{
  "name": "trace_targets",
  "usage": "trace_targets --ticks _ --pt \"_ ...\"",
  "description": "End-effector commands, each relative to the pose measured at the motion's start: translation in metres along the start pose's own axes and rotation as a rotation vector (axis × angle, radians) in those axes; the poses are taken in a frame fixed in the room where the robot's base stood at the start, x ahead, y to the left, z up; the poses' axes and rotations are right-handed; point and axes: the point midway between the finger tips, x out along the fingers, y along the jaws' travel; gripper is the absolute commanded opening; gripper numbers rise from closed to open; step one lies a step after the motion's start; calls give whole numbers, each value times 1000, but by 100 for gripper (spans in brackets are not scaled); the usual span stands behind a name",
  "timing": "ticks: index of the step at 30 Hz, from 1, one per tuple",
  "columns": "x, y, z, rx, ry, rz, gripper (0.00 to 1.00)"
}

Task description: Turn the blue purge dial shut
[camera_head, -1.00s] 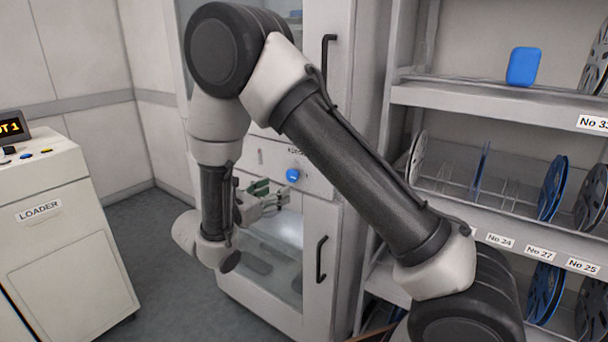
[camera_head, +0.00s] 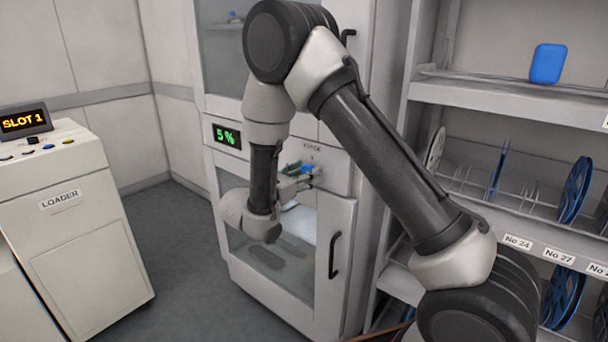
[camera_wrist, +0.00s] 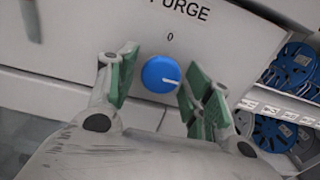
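The blue purge dial (camera_wrist: 160,74) sits on the white cabinet panel below the word PURGE and a 0 mark. Its white pointer line points to the right, away from the 0 above it. My gripper (camera_wrist: 158,80) is open, with one green-padded finger to the left of the dial and the other to the right. Gaps show between the dial and both fingers. In the head view the dial (camera_head: 307,169) is small and partly covered by my gripper (camera_head: 300,172).
The cabinet (camera_head: 340,185) has a green 5% display (camera_head: 227,136) and a dark lower door handle (camera_head: 335,256). A shelf rack (camera_head: 500,91) with reels stands to the right. The loader (camera_head: 75,225) stands at the left, with open floor between.

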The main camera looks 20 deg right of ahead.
Motion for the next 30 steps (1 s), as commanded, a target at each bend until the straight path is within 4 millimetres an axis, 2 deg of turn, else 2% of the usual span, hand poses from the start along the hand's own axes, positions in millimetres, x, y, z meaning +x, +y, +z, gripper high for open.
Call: trace_targets --ticks 1,5,17,30 --pt "0 0 0 0 0 0 36" --pt "0 0 0 0 0 0 12" --pt "0 0 0 -53 0 0 12" --pt "0 -1 0 -392 0 0 12"
